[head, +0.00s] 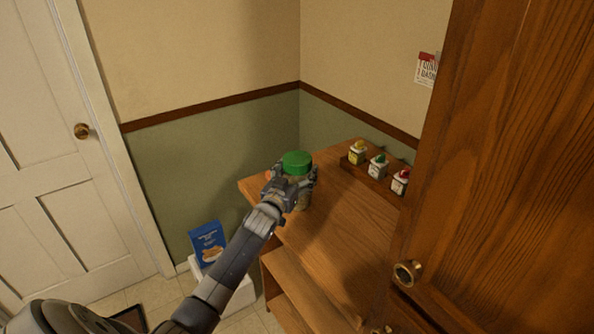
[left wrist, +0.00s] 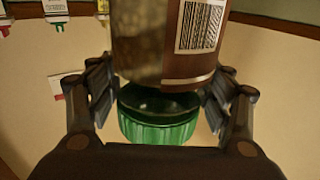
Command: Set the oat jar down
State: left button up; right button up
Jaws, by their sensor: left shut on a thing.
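The oat jar has a green lid (head: 297,162) and a clear body with a brown barcode label, which shows in the left wrist view (left wrist: 205,60). My left gripper (head: 291,184) is shut on the jar, with a finger on each side of it just below the lid. The jar is upright over the far left end of the wooden counter (head: 335,235). The gripper hides part of its body, and I cannot tell whether its base touches the wood. My right gripper is not in view.
Three small bottles, with yellow (head: 357,152), green (head: 378,165) and red (head: 401,181) caps, stand in a row at the counter's back. A tall wooden cabinet (head: 500,150) closes off the right. A blue package (head: 208,243) is low at left. The counter's middle is clear.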

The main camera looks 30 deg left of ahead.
pick_arm(q)
jog(key=o, duration=1.5)
jog(key=shift+r, duration=0.1)
jog(key=shift+s+d, duration=0.1)
jog(key=shift+s, duration=0.15)
jog(key=s, duration=0.3)
jog(key=s+d+b, duration=0.1)
jog(key=s, duration=0.3)
jog(key=s+d+b, duration=0.1)
jog(key=s, duration=0.3)
jog(key=shift+s+d, duration=0.1)
jog(key=shift+s, duration=0.1)
